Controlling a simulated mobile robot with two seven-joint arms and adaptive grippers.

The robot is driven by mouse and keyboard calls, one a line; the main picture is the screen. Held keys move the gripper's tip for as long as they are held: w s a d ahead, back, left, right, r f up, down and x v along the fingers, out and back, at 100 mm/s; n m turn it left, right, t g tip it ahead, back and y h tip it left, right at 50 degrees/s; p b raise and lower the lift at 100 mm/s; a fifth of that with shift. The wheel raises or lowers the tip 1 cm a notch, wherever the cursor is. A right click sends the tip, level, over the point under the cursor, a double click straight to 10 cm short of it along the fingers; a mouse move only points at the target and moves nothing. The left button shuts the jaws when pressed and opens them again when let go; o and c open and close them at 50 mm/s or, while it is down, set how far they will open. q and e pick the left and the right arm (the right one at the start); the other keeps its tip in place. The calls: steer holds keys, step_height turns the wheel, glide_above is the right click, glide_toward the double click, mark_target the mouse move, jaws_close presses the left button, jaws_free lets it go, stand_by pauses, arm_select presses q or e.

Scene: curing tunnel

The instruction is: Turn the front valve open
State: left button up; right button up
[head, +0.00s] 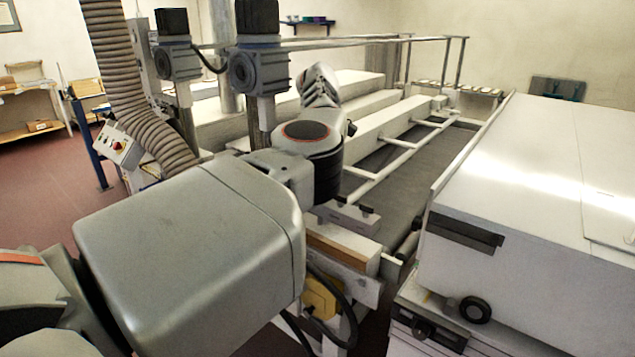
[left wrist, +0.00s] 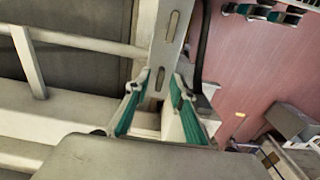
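No valve can be made out for certain in either view. A black round knob (head: 475,310) sits low on the front of the white cabinet at right in the head view; I cannot tell whether it is the valve. My left arm fills the left and middle of the head view and hides part of the machine; its fingers cannot be made out there. In the left wrist view my left gripper (left wrist: 157,92) shows two green-padded fingers standing apart, with a pale frame part beyond them and nothing clearly held. My right gripper is not in view.
The white cabinet (head: 540,180) stands at right, beside the conveyor frame (head: 395,155). A ribbed hose (head: 125,75) and two grey motor units (head: 260,70) stand behind my arm. A control box with a red button (head: 117,146) is at left. Red floor (head: 60,185) lies open there.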

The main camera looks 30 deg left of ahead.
arm_select(q)
jaws_close()
steer(key=shift+n, duration=0.4)
steer(key=n, duration=1)
steer(key=shift+n, duration=0.4)
steer(key=n, duration=0.4)
steer(key=shift+n, duration=0.4)
jaws_free()
